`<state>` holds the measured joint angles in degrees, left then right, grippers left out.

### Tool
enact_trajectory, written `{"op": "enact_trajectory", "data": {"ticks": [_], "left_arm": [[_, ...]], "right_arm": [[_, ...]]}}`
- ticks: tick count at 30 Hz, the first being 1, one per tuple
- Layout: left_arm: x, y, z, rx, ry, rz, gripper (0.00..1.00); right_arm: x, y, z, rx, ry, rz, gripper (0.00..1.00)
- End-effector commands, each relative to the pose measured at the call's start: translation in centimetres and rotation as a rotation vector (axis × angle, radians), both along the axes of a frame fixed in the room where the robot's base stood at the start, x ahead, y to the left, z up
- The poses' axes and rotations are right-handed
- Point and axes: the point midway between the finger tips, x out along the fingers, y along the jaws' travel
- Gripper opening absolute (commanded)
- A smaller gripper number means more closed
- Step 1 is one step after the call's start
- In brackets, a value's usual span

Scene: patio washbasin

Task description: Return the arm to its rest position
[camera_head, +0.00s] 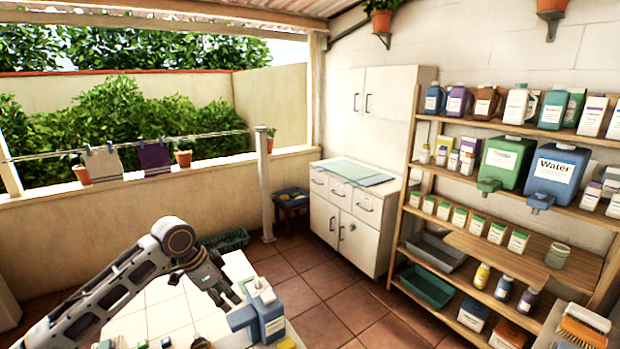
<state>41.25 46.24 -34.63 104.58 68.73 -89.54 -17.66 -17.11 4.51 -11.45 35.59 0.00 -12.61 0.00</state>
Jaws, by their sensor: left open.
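My left arm comes in from the lower left. My left gripper (226,300) points down over a white tiled surface (172,312). It is open, with its fingers just left of a blue-and-white bottle (262,308). I cannot tell whether the fingers touch the bottle. The bottle stands upright near the surface's right edge. My right gripper is not in the picture.
Small items line the front of the tiled surface. A wooden shelf (497,258) with jugs, boxes and bottles stands at right. A white cabinet (352,215) stands at the back. A green crate (226,240) and blue stool (291,199) are on the tiled floor, clear in the middle.

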Motion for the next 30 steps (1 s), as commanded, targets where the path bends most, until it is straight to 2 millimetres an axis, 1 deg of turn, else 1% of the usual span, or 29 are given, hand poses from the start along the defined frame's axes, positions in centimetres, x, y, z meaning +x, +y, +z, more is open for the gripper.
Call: {"op": "enact_trajectory", "data": {"ticks": [4, 17, 25, 30], "left_arm": [[0.0, 0.0, 0.0, 0.000, 0.000, 0.000, 0.52], [-1.0, -1.3, -1.7, 0.001, 0.002, -0.001, 0.52], [-2.1, -2.7, -3.5, 0.000, 0.002, 0.003, 0.52], [-3.6, -4.2, -5.5, -0.004, 0.003, 0.011, 0.52]], "right_arm": [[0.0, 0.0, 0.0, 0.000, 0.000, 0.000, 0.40], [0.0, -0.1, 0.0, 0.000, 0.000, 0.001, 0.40], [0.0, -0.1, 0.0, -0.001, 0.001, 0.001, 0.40], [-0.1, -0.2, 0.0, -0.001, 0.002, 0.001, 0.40]]}}
